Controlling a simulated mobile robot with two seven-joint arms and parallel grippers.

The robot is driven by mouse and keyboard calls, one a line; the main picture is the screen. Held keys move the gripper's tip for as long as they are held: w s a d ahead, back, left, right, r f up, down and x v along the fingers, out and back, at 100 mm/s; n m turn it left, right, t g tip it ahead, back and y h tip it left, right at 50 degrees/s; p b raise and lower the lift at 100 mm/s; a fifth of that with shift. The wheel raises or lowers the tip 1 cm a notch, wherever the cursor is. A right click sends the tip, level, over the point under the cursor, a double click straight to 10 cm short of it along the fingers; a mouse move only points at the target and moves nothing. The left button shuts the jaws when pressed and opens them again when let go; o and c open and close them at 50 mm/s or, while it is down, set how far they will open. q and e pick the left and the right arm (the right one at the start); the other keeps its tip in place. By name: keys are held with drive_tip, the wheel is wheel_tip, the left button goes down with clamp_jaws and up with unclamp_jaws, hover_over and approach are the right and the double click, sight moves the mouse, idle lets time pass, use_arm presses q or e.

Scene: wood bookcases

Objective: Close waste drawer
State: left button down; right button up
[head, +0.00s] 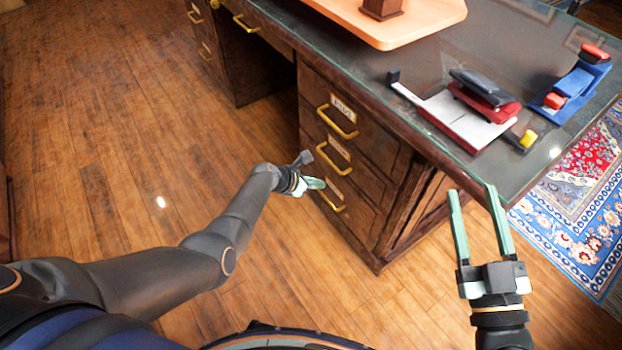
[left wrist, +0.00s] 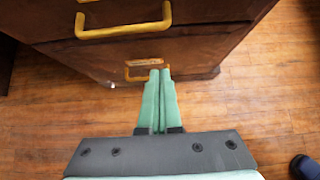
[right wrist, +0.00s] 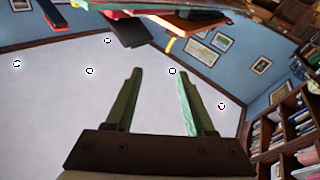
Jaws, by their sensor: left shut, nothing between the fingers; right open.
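The desk's near pedestal (head: 375,165) has a column of three dark wood drawers with brass handles and small label plates. The upper drawer (head: 345,110), middle drawer (head: 345,150) and lower drawer (head: 340,188) look flush or nearly so. I cannot read which one is labelled waste. My left gripper (head: 320,183) is shut and empty, close in front of the lower drawers. My right gripper (head: 473,190) is open and empty beside the desk's near corner, fingers (right wrist: 155,75) pointing up.
The glass-edged desktop (head: 440,60) overhangs the drawers. On it are a wooden board (head: 420,22), a red and black hole punch (head: 483,95) and a blue and red tool (head: 578,82). A patterned rug (head: 580,220) lies at right. The wood floor (head: 100,130) at left is clear.

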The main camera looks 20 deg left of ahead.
use_arm(q)
drive_tip(key=shift+p+v, duration=1.05)
drive_tip(key=shift+v, duration=0.25)
use_arm(e)
wheel_tip(320, 180, down, 14)
drive_tip(key=s+m+g+h, duration=0.1)
drive_tip(key=m+g+h, duration=0.1)
drive_tip(key=g, duration=0.3)
drive_tip(key=shift+s+d+r+g+h, duration=0.25)
drive_tip(key=shift+s+g+h, duration=0.05)
use_arm(q)
drive_tip(key=shift+s+a, duration=0.1)
drive_tip(key=shift+s, duration=0.05)
